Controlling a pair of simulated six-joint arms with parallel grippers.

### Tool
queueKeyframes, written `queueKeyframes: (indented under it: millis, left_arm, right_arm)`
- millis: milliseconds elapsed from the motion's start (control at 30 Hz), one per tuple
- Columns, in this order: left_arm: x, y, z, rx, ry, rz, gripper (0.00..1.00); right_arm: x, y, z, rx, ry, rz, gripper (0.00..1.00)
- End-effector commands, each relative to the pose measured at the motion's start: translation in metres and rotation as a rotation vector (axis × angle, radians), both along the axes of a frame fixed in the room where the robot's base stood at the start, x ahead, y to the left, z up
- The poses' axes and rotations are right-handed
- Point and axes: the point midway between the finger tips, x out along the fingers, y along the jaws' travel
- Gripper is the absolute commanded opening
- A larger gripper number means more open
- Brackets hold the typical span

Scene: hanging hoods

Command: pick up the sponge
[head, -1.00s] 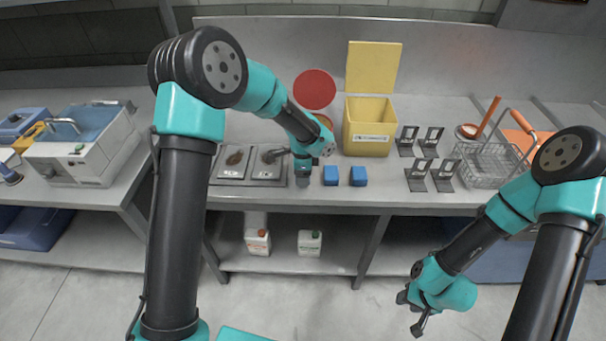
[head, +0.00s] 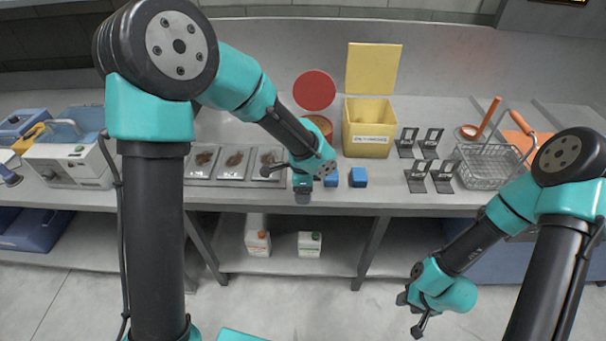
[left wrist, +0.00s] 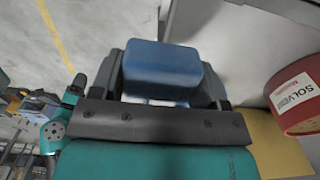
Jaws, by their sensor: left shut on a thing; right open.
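My left gripper (head: 303,194) is at the front edge of the bench, just left of two blue sponges. In the left wrist view it is shut on a blue sponge (left wrist: 160,68), which sits between the two dark fingers. In the head view the held sponge is mostly hidden by the gripper. Of the other two, the nearer sponge (head: 331,177) is partly covered by my left wrist, and the other sponge (head: 359,177) lies clear on the bench. My right gripper (head: 418,318) is open and empty, low in front of the bench.
A yellow bin (head: 368,130) with its lid up stands behind the sponges, beside a red round lid (head: 314,90). Flat trays with brown items (head: 235,160) lie left. Black stands (head: 418,180) and a wire basket (head: 487,167) are right.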

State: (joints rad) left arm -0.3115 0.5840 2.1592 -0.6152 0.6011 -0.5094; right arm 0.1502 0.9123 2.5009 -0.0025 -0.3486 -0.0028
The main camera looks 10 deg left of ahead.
Motion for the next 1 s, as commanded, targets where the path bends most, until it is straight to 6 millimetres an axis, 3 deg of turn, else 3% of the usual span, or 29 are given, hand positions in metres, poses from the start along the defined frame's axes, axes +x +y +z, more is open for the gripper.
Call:
queueKeyframes:
  millis: [100,333,900,933,1000]
  left_arm:
    - [-0.028,-0.007,0.003,0.0,0.0,-0.004,0.46]
    - [-0.058,-0.015,0.006,0.0,-0.001,-0.002,0.46]
    - [-0.063,-0.016,0.006,-0.001,-0.001,0.0,0.46]
    - [-0.063,-0.016,0.006,0.0,-0.001,-0.001,0.67]
    - [-0.063,-0.016,0.006,0.0,-0.001,0.0,0.61]
  right_arm:
    - [0.0,0.0,0.0,0.0,0.0,0.0,0.43]
    - [0.0,0.0,0.0,0.0,0.0,0.0,0.43]
    - [0.0,0.0,0.0,0.0,0.0,0.0,0.43]
    - [0.0,0.0,0.0,0.0,0.0,0.0,0.43]
    - [0.0,0.0,0.0,0.0,0.0,0.0,0.43]
